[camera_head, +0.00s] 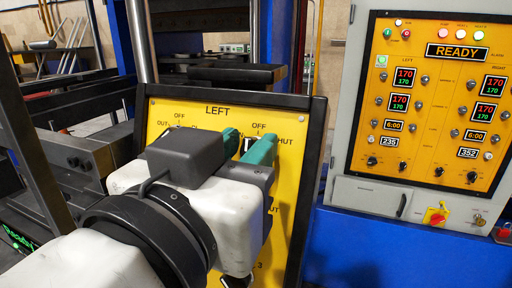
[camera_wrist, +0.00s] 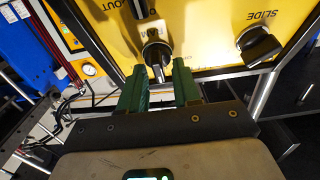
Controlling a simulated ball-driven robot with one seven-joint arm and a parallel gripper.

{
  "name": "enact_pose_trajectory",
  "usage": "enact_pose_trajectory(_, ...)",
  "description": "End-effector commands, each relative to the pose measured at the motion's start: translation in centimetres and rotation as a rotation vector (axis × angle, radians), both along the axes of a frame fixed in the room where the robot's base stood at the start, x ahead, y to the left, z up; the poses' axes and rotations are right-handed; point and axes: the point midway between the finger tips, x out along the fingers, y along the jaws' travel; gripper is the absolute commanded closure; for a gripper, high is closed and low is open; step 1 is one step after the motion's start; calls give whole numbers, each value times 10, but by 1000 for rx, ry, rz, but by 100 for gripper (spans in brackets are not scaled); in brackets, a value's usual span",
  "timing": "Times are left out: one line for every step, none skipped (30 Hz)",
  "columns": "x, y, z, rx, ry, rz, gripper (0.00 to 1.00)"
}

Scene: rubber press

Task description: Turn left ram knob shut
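The ram knob is a dark knob with a lighter grey handle (camera_wrist: 157,56) on the yellow panel in the wrist view. The small lettering beside it is partly blurred. My gripper (camera_wrist: 160,68) is open, with one green finger on each side of the knob's handle. Gaps show between the handle and both fingers, and the fingertips are close to the panel. In the head view my gripper (camera_head: 246,146) reaches the upper part of the yellow panel marked LEFT (camera_head: 290,185), under an OFF label and beside lettering ending in HUT. My wrist hides much of the panel there.
A SLIDE knob (camera_wrist: 258,45) sits to the right in the wrist view, and another dark knob (camera_wrist: 137,8) lies above. The panel has a raised black frame (camera_head: 310,185). A control cabinet with a READY display (camera_head: 457,52) stands at right.

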Motion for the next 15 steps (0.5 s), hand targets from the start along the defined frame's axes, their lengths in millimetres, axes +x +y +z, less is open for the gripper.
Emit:
enact_pose_trajectory(0,0,0,0,0,0,73)
enact_pose_trajectory(0,0,0,0,0,0,76)
enact_pose_trajectory(0,0,0,0,0,0,80)
enact_pose_trajectory(0,0,0,0,0,0,83)
enact_pose_trajectory(0,0,0,0,0,0,86)
enact_pose_trajectory(0,0,0,0,0,0,90)
enact_pose_trajectory(0,0,0,0,0,0,92)
enact_pose_trajectory(0,0,0,0,0,0,95)
enact_pose_trajectory(0,0,0,0,0,0,99)
enact_pose_trajectory(0,0,0,0,0,0,100)
enact_pose_trajectory(0,0,0,0,0,0,100)
enact_pose_trajectory(0,0,0,1,0,0,100)
enact_pose_trajectory(0,0,0,3,-1,-1,100)
enact_pose_trajectory(0,0,0,5,-2,-2,100)
enact_pose_trajectory(0,0,-1,9,-4,-4,100)
